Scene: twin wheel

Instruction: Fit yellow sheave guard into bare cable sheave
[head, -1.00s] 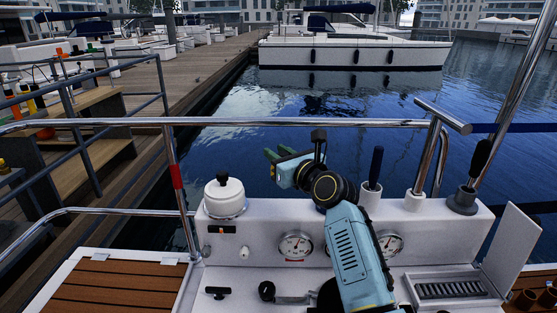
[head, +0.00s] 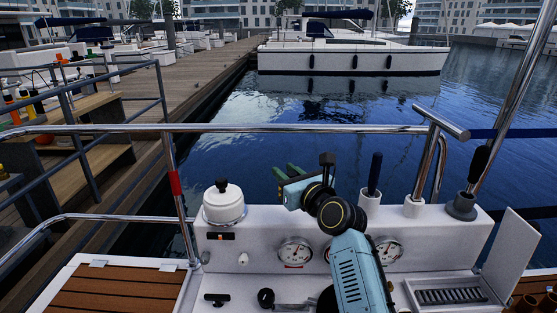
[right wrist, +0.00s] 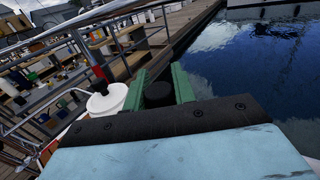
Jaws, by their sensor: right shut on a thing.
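My right gripper (head: 284,174) has green fingers and hangs over the far edge of the white console, in front of the water. In the right wrist view its fingers (right wrist: 160,90) are closed about a dark, round piece (right wrist: 159,95); I cannot tell from its colour what it is. I cannot make out a yellow sheave guard or a bare cable sheave in either view. Parts of the console behind my right arm are hidden. My left gripper is not in view.
A white drum with a black knob (head: 222,205) stands on the console (head: 455,232), left of my gripper. A steel rail (head: 300,129) crosses beyond the console. Gauges (head: 296,252) are on its face. A hinged white panel (head: 511,245) stands open at the right. Open water lies beyond.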

